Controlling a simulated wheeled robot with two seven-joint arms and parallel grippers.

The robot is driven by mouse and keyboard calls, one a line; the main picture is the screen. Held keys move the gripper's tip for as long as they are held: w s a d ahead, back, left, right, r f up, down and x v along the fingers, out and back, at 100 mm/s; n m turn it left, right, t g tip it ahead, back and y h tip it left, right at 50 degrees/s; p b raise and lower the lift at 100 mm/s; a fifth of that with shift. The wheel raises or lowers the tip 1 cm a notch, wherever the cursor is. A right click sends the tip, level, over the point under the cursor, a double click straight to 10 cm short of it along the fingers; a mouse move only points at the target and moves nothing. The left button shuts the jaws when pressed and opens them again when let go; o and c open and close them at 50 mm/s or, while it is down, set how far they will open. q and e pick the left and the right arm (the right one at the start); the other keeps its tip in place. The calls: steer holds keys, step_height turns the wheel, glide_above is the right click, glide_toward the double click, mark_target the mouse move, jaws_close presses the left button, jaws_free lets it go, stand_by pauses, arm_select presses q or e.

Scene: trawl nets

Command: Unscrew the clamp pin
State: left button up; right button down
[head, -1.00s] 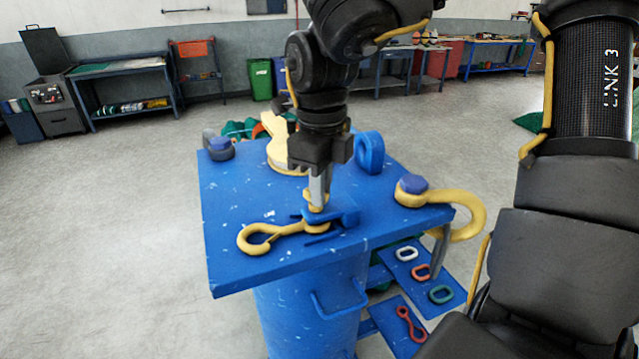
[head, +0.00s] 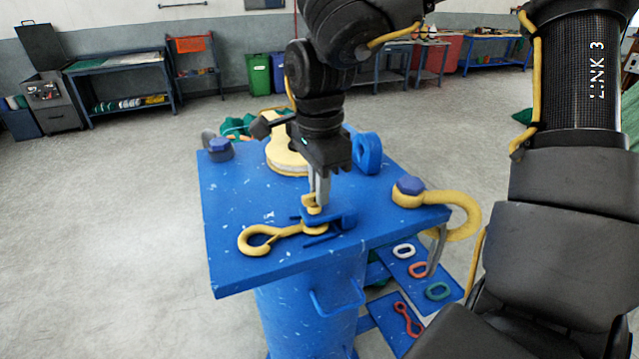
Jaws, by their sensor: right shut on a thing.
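My right gripper (head: 318,192) points straight down over the blue table top, its grey fingers shut on the clamp pin (head: 313,203). Only the pin's yellow part shows at the fingertips; the rest is hidden by the fingers. The pin stands at a blue clamp (head: 343,218) fixed on the table. My left gripper is not in view.
Lower shelves hold coloured links (head: 438,291). The floor at left is clear.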

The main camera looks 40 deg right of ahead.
steer(key=n, duration=0.5)
steer(key=shift+w+f+p, duration=0.1)
steer(key=shift+p, duration=0.25)
stand_by(0.4)
steer(key=c, duration=1.5)
jaws_free()
steer(key=shift+w, duration=0.1)
steer(key=shift+w+r, duration=0.1)
steer(key=shift+r, duration=0.35)
step_height(320, 180, up, 10)
steer(key=shift+p, duration=0.4)
